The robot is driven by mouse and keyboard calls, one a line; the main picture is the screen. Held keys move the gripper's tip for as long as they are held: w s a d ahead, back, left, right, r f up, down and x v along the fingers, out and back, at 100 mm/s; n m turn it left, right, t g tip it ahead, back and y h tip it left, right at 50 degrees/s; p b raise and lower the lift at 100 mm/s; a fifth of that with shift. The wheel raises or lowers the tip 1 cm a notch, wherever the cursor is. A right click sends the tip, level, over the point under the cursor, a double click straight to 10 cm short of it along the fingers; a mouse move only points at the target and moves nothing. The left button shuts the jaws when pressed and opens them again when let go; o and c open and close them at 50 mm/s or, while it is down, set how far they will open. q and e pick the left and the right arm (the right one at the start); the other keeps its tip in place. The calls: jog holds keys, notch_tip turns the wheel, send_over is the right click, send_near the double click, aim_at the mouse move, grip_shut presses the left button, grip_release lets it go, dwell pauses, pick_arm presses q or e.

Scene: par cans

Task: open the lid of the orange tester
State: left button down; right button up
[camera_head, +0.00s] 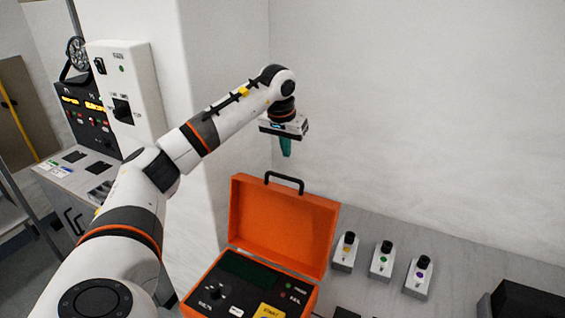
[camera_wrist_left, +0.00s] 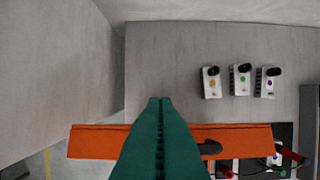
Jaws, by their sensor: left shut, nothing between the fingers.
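The orange tester (camera_head: 283,220) sits at the front of the bench in the head view. Its lid stands up, with a black handle (camera_head: 285,182) on its top edge, and its dark panel with knobs and a yellow label is exposed. In the left wrist view the upright lid (camera_wrist_left: 95,142) shows edge-on below the fingers, with the panel partly seen behind it. My left gripper (camera_head: 285,147) has green fingers pointing down, shut and empty, above and behind the lid, apart from it. Its fingers also fill the lower middle of the left wrist view (camera_wrist_left: 160,110). My right gripper is not in view.
Three small white units (camera_head: 383,260) with black knobs and yellow, green and purple dots stand right of the tester. A dark box (camera_head: 525,300) is at the far right. A white wall corner stands close behind the arm. A control console (camera_head: 85,110) is at the left.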

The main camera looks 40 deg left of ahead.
pick_arm(q)
jog(key=s+f, duration=0.1)
jog(key=s+f+p, duration=0.2)
jog(key=shift+d+f, duration=0.35)
jog(key=shift+f, duration=0.1)
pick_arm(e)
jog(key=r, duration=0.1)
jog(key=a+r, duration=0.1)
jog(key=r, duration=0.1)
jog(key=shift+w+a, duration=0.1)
pick_arm(q)
jog(key=shift+w, duration=0.15)
